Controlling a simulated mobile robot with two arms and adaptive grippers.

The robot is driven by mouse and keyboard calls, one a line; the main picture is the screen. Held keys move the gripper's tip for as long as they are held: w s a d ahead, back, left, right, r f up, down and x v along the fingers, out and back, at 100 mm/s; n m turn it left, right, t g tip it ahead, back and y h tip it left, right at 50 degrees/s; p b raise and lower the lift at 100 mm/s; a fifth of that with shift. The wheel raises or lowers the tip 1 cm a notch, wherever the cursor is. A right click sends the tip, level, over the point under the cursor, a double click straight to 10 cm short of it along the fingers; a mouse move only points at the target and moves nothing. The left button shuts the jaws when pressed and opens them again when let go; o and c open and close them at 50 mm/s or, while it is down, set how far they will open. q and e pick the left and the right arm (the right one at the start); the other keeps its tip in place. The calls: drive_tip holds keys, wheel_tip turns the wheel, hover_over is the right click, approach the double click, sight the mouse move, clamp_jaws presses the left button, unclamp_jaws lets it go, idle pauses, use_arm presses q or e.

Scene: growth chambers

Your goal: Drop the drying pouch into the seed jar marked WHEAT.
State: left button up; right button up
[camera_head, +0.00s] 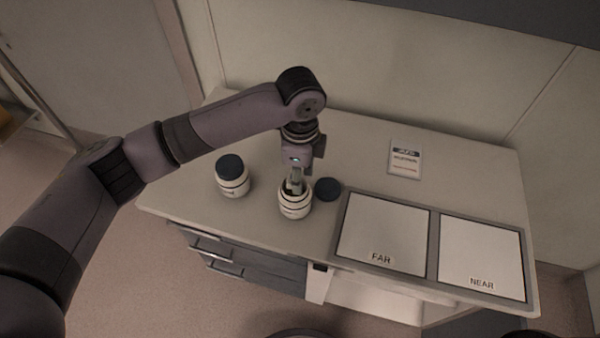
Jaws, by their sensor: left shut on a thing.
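An open cream jar (295,204) with dark bands stands on the bench, its label too small to read. A second, similar jar (233,182) stands to its left with a dark lid on; I cannot tell from the labels which jar is WHEAT. My left gripper (296,186) points down at the open jar's mouth, its fingertips at or just inside the rim. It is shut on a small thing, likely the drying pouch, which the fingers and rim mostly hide. My right gripper is not in view.
A dark round lid (327,189) lies right of the open jar. A grey tray frame (433,246) holds white panels marked FAR (384,232) and NEAR (482,255). A white labelled card or packet (404,163) lies behind them. The bench's back middle is clear.

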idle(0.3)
use_arm(q)
drive_tip(key=o, duration=0.8)
drive_tip(key=shift+o, duration=0.2)
drive_tip(key=shift+r, duration=0.15)
wheel_tip(320, 180, up, 12)
drive_tip(key=shift+s+f, duration=0.1)
drive_tip(key=shift+f, duration=0.15)
